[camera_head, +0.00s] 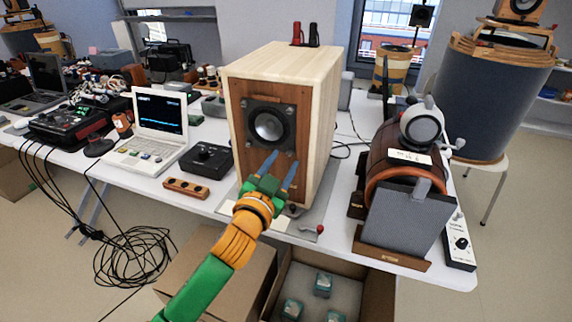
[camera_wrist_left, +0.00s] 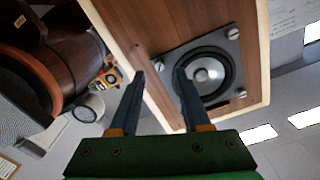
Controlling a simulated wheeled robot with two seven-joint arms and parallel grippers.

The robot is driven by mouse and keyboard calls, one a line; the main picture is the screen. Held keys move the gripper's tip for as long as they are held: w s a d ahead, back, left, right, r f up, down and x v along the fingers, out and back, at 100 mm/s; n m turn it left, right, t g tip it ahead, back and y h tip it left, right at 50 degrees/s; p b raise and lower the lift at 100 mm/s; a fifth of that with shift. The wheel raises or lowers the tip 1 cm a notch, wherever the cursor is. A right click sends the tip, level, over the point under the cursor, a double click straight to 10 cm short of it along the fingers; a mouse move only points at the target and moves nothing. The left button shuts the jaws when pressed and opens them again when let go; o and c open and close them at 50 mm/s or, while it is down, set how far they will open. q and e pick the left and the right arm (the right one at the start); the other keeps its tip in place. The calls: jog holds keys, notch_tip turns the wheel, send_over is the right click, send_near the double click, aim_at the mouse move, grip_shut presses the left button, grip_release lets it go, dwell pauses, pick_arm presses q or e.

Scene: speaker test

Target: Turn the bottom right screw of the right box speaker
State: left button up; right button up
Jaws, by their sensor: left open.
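The wooden box speaker (camera_head: 328,95) stands upright on the white table in the head view, with a round driver on a dark square plate (camera_head: 268,103). The plate has screws at its corners. In the left wrist view the speaker (camera_wrist_left: 150,30) appears turned over, and a silver screw (camera_wrist_left: 158,66), apparently the bottom right one, shows between my fingertips. My left gripper (camera_head: 281,160) is open, its two blue fingers pointing at the speaker's front just below the plate. It also shows in the wrist view (camera_wrist_left: 160,74). Whether the fingertips touch anything is unclear. My right gripper is out of view.
A brown drum-shaped device (camera_head: 385,160) with a grey panel stands right of the speaker. A black control box (camera_head: 207,160) and a white laptop (camera_head: 153,130) stand to the left. An open carton (camera_head: 375,295) is under the table's front edge. Cables (camera_head: 130,258) lie on the floor.

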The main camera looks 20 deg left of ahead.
aim_at(290, 152)
pick_arm(q)
jog(key=w, duration=0.2)
jog(key=shift+w+f, duration=0.1)
jog(key=shift+w, duration=0.2)
grip_shut()
jog(key=shift+m+p, duration=0.65)
jog(key=shift+m, duration=0.05)
jog(key=m+p, duration=0.1)
jog(key=m, duration=0.1)
jog(key=shift+m, duration=0.3)
jog(key=m+p, duration=0.2)
jog(key=m, duration=0.3)
jog(key=shift+p, duration=0.4)
